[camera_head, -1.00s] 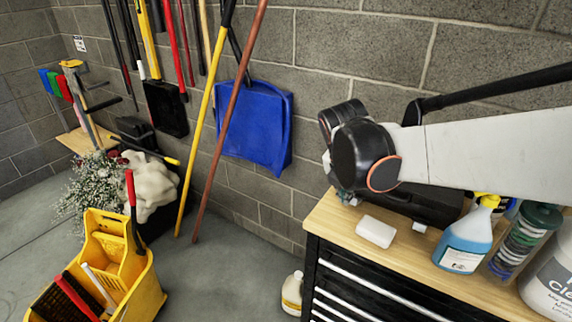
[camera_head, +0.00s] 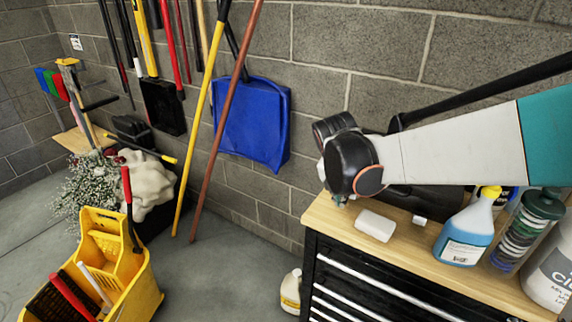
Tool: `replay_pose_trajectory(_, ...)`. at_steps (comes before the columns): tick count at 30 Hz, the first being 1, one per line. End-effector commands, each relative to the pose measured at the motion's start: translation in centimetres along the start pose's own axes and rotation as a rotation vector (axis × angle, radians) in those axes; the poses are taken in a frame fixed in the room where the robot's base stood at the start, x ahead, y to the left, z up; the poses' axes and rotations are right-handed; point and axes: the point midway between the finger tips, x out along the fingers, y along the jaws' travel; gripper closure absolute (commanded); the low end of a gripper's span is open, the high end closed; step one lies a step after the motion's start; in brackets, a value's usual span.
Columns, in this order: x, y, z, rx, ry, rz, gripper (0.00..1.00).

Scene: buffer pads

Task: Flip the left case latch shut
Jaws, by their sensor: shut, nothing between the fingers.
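The black case (camera_head: 428,198) lies on the wooden top of the cabinet, mostly hidden behind my arm. A small pale piece (camera_head: 420,219) shows at its front edge; I cannot tell whether it is a latch. The left latch is not visible, hidden behind my wrist or too small to make out. My gripper (camera_head: 339,201) shows only as a small part below my black wrist, near the left end of the wooden top. It is shut and empty. I cannot tell whether it touches the case.
A white block (camera_head: 375,226) lies in front of the case. A blue spray bottle (camera_head: 466,232), a dark-lidded canister (camera_head: 527,230) and a large white container (camera_head: 549,270) stand to the right. The brick wall (camera_head: 420,55) is close behind.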

Motion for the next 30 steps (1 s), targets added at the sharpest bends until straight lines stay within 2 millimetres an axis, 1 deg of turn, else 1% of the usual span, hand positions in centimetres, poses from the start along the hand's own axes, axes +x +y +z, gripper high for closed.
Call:
replay_pose_trajectory(1, 1.2, 0.1, 0.0, 0.001, 0.0, 0.0, 1.0)
replay_pose_trajectory(3, 2.2, 0.1, 0.0, 0.0, 0.0, 0.0, 1.0)
replay_pose_trajectory(6, 3.3, 0.1, 0.0, 0.0, 0.0, 0.0, 1.0)
replay_pose_trajectory(10, 4.1, 0.0, 0.0, 0.0, 0.0, 0.0, 1.0)
replay_pose_trajectory(23, 4.2, 0.0, 0.0, 0.0, 0.002, 0.0, 1.0)
replay_pose_trajectory(30, 3.4, 1.0, -0.4, -0.001, 0.045, 0.0, 1.0)
